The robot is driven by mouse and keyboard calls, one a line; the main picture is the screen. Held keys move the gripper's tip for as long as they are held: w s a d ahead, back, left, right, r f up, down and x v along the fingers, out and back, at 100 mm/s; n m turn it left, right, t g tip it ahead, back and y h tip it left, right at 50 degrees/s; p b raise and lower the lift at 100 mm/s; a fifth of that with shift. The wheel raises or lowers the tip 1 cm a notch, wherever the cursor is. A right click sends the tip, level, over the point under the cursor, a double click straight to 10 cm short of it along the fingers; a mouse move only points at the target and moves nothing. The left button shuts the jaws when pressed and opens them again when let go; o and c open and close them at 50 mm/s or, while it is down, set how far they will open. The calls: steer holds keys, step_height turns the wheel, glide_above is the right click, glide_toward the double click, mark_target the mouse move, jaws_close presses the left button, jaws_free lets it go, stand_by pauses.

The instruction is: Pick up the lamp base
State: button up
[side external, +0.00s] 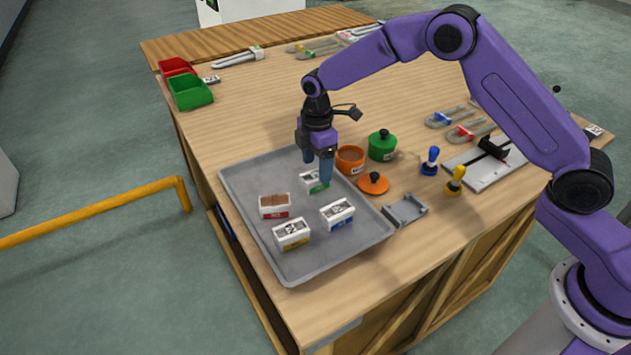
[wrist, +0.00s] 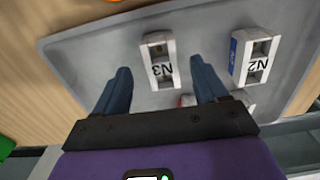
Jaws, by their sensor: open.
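Several small white blocks stand on the grey tray (side external: 355,253); I take these as the lamp bases, but cannot tell which one is meant. The green-striped block (side external: 314,182) is below my gripper (side external: 318,170). In the wrist view a block marked N3 (wrist: 160,58) lies between and just beyond the fingertips of my open, empty gripper (wrist: 160,68). The blue-striped block N2 (side external: 338,214) stands nearer the tray's right side; it also shows in the wrist view (wrist: 254,57). A red-striped block with a brown top (side external: 274,206) and a yellow-striped block (side external: 292,234) stand closer to the front.
An orange pot (side external: 350,160), a green lidded pot (side external: 382,146) and an orange lid (side external: 373,184) stand close right of my gripper. A grey bracket (side external: 405,210), blue (side external: 430,161) and yellow (side external: 455,181) knobs are farther right. Red and green bins (side external: 190,91) stand far left.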

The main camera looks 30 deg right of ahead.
mark_target(317, 174)
step_height(317, 174, down, 4)
steer(key=shift+s+f, duration=0.1)
steer(key=shift+c, duration=0.3)
steer(key=c, duration=1)
